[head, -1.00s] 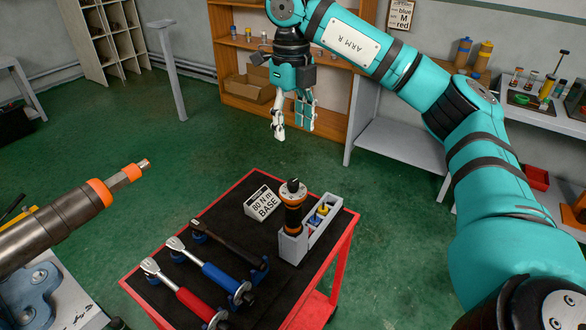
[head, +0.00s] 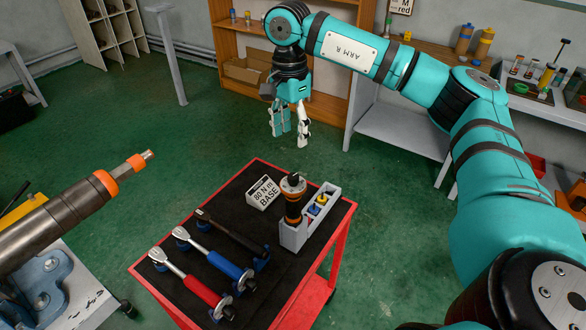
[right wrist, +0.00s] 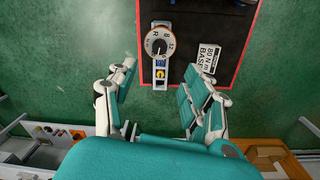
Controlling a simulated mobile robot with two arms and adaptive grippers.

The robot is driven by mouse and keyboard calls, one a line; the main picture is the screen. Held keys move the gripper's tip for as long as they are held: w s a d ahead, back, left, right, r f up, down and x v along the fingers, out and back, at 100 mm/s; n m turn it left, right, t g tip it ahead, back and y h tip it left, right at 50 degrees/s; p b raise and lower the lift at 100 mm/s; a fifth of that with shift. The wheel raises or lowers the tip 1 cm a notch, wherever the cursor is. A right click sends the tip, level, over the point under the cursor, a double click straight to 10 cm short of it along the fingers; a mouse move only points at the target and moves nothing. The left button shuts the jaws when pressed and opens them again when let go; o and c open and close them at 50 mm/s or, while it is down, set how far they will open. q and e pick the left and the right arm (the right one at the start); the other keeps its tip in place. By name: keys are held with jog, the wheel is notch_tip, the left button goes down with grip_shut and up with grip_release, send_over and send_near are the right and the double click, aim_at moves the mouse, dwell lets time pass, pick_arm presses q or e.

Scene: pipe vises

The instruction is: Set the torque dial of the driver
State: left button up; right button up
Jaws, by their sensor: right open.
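The driver (head: 293,200) stands upright in a grey holder (head: 294,238) on the cart, with a black and orange body. Its round dial (right wrist: 160,42) faces up in the right wrist view, with "R", "8" and "12" legible around a dark pointer; the exact setting is too small to tell. My right gripper (head: 289,128) is open and empty, above the floor beyond the cart's far edge and apart from the driver. Its spread fingers (right wrist: 163,88) also show in the right wrist view, with the driver ahead between them. My left gripper is not in view.
The red cart (head: 345,225) has a black mat bearing several torque wrenches (head: 205,265) and an "80 N m BASE" sign (head: 265,192). Small coloured pieces (head: 320,203) sit in the holder's tray. A dark cylinder with orange rings (head: 75,207) juts in from the left.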

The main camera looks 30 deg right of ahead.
aim_at(293, 175)
jog(key=f+p, duration=0.1)
jog(key=f, duration=0.3)
jog(key=f+p, duration=0.1)
jog(key=f, duration=0.3)
jog(key=f+p, duration=0.1)
jog(key=f, duration=0.3)
jog(key=shift+s+d+f+p, duration=0.1)
jog(key=shift+s+f+p, duration=0.05)
jog(key=shift+s+p, duration=0.15)
grip_shut()
jog(key=m+b, duration=0.2)
jog(key=shift+w+f+m+b, duration=0.1)
jog(key=shift+f+m+b, duration=0.15)
jog(key=shift+m+b, duration=0.05)
jog(key=shift+r+m+b, duration=0.15)
jog(key=shift+m+b, duration=0.25)
jog(key=shift+m, duration=0.5)
jog(key=shift+r, duration=0.15)
